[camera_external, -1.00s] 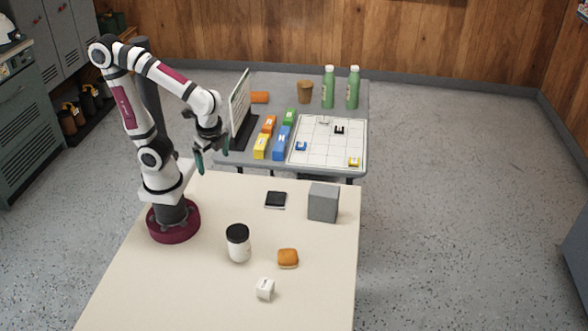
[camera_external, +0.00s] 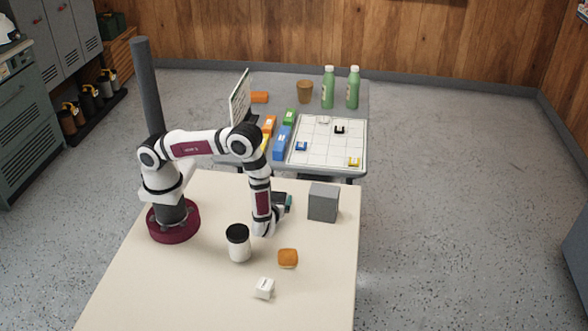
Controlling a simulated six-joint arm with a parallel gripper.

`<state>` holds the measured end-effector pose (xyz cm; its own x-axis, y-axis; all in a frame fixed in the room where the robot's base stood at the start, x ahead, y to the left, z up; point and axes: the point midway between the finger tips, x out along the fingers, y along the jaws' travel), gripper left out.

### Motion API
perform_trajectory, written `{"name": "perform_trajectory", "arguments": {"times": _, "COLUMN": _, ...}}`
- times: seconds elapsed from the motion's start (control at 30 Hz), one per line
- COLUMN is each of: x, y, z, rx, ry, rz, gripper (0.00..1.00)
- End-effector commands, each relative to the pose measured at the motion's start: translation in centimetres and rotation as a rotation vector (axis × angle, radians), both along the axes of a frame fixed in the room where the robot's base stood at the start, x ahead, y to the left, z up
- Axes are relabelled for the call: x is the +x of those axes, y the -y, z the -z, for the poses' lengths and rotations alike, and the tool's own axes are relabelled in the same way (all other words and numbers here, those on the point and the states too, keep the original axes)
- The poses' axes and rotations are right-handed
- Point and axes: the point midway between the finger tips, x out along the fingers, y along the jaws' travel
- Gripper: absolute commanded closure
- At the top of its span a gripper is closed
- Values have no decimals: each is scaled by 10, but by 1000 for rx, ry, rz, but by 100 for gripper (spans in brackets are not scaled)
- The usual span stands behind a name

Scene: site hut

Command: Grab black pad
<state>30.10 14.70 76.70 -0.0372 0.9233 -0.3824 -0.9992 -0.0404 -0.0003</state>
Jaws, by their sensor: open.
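The black pad (camera_external: 279,196) lies on the cream table (camera_external: 200,290), left of the grey block. My forearm and wrist hide much of it. My gripper (camera_external: 287,203) is low at the pad, pointing away from the camera. A teal fingertip shows at the pad's right side. The jaws are open; the other finger is hidden behind my arm. I cannot tell whether the fingers touch the pad.
A grey block (camera_external: 323,203) stands right of the pad. A white jar with a black lid (camera_external: 238,243), an orange-brown bun-like item (camera_external: 288,258) and a small white block (camera_external: 264,288) stand nearer the camera. Behind is a grey table with a gridded board (camera_external: 325,146).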

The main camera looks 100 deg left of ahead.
Motion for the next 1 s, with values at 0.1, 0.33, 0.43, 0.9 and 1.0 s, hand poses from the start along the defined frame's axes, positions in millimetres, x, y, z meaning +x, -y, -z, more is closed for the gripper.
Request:
{"name": "perform_trajectory", "arguments": {"times": 0.1, "x": -1, "y": -7, "z": 3, "rx": -1, "ry": -1, "rz": -1, "gripper": 0}}
{"name": "perform_trajectory", "arguments": {"times": 0.33, "x": -1, "y": -7, "z": 3, "rx": -1, "ry": -1, "rz": -1, "gripper": 13}}
{"name": "perform_trajectory", "arguments": {"times": 0.43, "x": -1, "y": -7, "z": 3, "rx": -1, "ry": 0, "rz": -1, "gripper": 31}}
{"name": "perform_trajectory", "arguments": {"times": 0.9, "x": -1, "y": -7, "z": 0, "rx": -1, "ry": 1, "rz": -1, "gripper": 68}}
{"name": "perform_trajectory", "arguments": {"times": 1.0, "x": 0, "y": -7, "z": -8, "rx": -1, "ry": 2, "rz": -2, "gripper": 68}}
